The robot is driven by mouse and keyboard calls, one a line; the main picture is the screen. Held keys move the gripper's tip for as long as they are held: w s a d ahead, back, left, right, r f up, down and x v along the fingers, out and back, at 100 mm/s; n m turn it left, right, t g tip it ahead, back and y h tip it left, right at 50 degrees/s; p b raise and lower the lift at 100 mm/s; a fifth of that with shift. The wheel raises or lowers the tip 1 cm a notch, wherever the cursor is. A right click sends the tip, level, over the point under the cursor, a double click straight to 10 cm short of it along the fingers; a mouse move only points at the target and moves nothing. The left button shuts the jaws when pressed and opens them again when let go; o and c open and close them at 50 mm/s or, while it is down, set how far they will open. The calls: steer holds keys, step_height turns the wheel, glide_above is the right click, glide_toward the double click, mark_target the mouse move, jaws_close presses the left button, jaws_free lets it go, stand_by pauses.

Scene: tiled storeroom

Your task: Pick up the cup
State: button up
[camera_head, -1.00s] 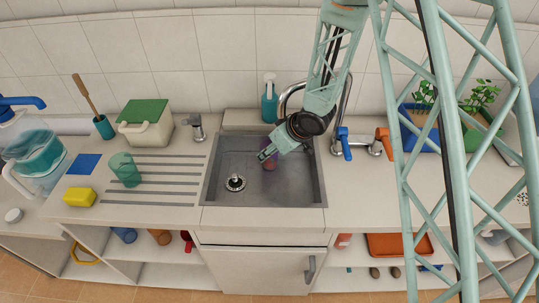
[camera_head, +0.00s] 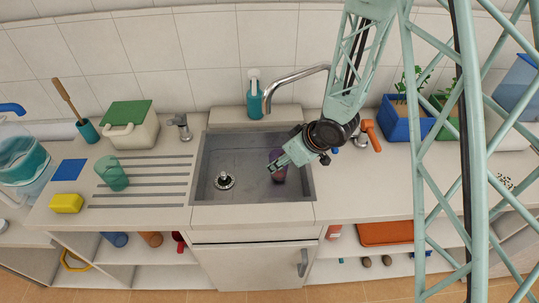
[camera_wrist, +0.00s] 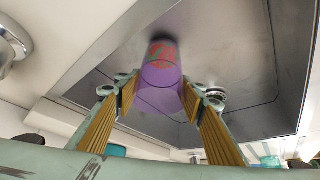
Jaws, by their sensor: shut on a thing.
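The purple see-through cup (camera_head: 279,174) is in the right part of the sink basin in the head view. My gripper (camera_head: 284,163) comes in from the upper right and is shut on it. In the wrist view the cup (camera_wrist: 160,88) stands between the two yellow-padded fingers (camera_wrist: 158,100), with a red and green pattern at its far end. Whether its base touches the basin floor cannot be told. A green see-through cup (camera_head: 112,173) stands on the ribbed drainboard at the left.
The grey sink (camera_head: 237,201) has a drain (camera_head: 224,180) left of the purple cup. The tap (camera_head: 296,78) arches behind, with a teal soap bottle (camera_head: 255,101) beside it. A yellow sponge (camera_head: 66,203) lies left. A blue planter (camera_head: 393,124) stands right.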

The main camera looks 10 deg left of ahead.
steer(key=shift+s+d, duration=0.5)
steer(key=shift+d, duration=0.4)
step_height(320, 180, up, 14)
steer(key=p, duration=0.5)
steer(key=shift+f, duration=0.15)
steer(key=shift+a, duration=0.15)
